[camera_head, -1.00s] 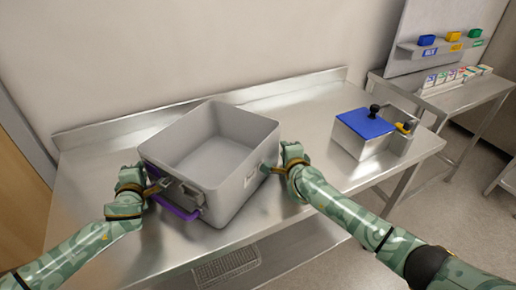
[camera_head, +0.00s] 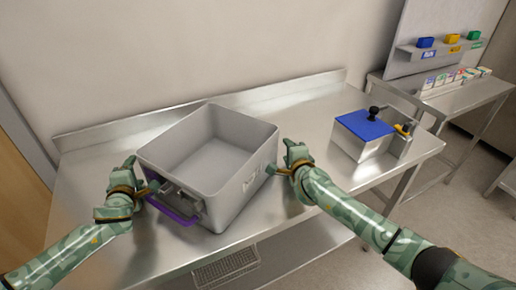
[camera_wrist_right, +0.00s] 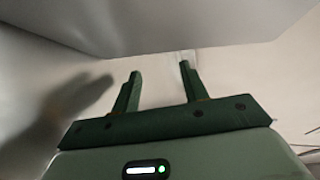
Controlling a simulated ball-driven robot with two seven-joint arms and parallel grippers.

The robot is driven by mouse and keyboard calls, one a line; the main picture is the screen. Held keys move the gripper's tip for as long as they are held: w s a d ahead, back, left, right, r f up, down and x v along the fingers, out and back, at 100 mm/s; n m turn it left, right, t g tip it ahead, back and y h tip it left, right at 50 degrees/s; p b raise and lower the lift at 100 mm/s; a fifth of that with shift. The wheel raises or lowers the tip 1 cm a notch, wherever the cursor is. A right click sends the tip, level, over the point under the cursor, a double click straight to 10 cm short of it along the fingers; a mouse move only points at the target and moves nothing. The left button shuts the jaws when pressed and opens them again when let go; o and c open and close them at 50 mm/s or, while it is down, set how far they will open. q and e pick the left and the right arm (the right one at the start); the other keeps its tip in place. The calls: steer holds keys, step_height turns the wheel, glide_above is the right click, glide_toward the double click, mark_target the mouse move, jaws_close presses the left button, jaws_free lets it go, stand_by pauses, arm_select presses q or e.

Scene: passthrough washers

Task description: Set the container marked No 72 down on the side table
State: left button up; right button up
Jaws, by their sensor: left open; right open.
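A large grey open container (camera_head: 226,188) stands on the steel table (camera_head: 320,112), its inside empty. It has a purple handle (camera_head: 172,211) and metal latch on its left front face. A small pale label sits on its right face, too small to read. My left gripper (camera_head: 152,188) is open beside the purple handle; I cannot tell whether it touches. My right gripper (camera_head: 273,169) is open close to the right face, apart from it or nearly so. In the right wrist view its open fingers (camera_wrist_right: 158,82) have nothing between them, with a pale wall ahead.
A steel box with a blue lid (camera_head: 366,124) and black knob stands on the table's right part. A second steel table (camera_head: 462,98) at the right holds several small cards or boxes below a shelf with blue, yellow and green bins. A wall stands behind the table.

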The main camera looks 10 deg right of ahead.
arm_select(q)
steer(key=a, duration=0.7)
arm_select(e)
steer(key=o, duration=0.4)
steer(key=v, duration=1.2)
stand_by(0.5)
